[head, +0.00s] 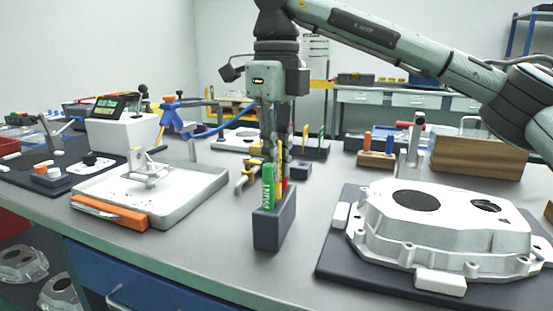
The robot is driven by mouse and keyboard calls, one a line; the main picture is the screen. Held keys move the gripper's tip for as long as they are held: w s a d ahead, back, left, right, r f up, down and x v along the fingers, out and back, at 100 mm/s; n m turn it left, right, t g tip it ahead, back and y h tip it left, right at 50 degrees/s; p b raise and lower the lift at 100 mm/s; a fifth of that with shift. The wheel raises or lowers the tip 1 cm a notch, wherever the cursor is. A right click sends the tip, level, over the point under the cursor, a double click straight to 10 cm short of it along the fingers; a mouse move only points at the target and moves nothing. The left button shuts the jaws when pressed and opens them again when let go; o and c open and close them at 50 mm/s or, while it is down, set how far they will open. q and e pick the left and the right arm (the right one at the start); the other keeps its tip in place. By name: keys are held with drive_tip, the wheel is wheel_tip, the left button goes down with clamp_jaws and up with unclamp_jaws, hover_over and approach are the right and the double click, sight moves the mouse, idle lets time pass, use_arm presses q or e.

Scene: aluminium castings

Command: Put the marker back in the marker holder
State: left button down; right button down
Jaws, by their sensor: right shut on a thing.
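The dark blue-grey marker holder (273,230) stands upright on the bench near the middle of the head view. A green paint marker (268,188) stands in its front part, with a yellow marker (278,172) and a red one (285,185) close behind. My right gripper (278,165) points straight down over the holder, its fingers among the markers. It is shut on a marker, but the fingers and the green marker hide which one and how deep it sits. My left gripper is not in view.
A large aluminium casting (450,225) on a dark mat is to the right. A brass fitting (247,178) sits close behind the holder. The bench in front is clear.

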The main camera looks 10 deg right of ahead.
drive_tip(key=shift+f+b, duration=0.65)
drive_tip(key=shift+f, duration=0.45)
drive_tip(key=c, duration=1.5)
unclamp_jaws()
drive_tip(key=shift+o, duration=0.2)
wheel_tip(320, 180, up, 12)
